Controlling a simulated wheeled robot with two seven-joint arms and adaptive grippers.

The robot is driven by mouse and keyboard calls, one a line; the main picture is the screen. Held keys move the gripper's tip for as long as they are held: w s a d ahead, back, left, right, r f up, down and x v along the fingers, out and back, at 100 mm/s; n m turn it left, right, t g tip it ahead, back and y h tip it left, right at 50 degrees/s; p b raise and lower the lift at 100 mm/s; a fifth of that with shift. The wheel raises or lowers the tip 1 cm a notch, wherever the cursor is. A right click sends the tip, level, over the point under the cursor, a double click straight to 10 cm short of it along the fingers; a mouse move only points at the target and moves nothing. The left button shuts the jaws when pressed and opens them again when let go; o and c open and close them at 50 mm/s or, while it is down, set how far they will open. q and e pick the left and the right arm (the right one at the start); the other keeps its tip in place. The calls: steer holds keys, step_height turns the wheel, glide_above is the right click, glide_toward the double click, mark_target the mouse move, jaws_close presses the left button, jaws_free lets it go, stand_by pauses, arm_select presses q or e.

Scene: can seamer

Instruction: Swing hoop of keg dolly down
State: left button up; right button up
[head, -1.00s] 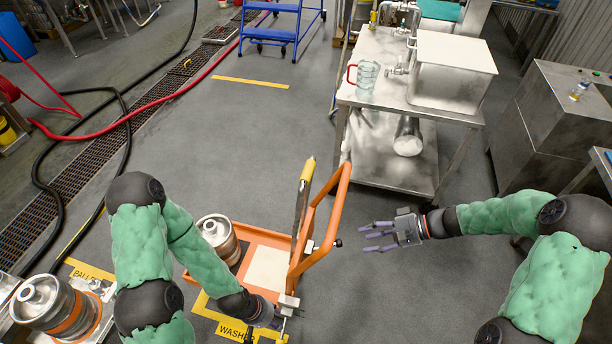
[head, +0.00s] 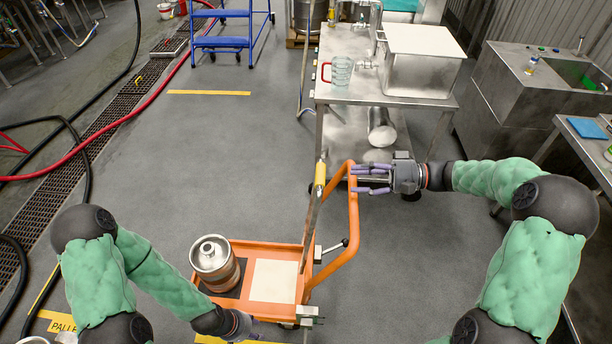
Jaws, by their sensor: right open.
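The orange keg dolly (head: 207,280) stands on the floor with a steel keg (head: 214,262) and a pale square panel on its deck. Its orange hoop (head: 354,222) stands raised at the dolly's right side, beside a slim upright post with a yellow tip (head: 320,172).
A steel table (head: 335,95) with a glass jug (head: 342,71) and a metal box stands behind the hoop. A sink unit (head: 490,100) is at the right. Blue steps (head: 222,42) stand at the back. Open floor lies left of the dolly; hoses run along the far left.

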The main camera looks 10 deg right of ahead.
mark_target(321, 177)
steer(key=shift+w+a+f, duration=0.1)
steer(key=shift+a+f, duration=0.05)
steer(key=shift+a, duration=0.2)
steer(key=b+x, duration=0.2)
steer(key=x, duration=0.7)
steer(key=shift+a, duration=0.2)
jaws_close()
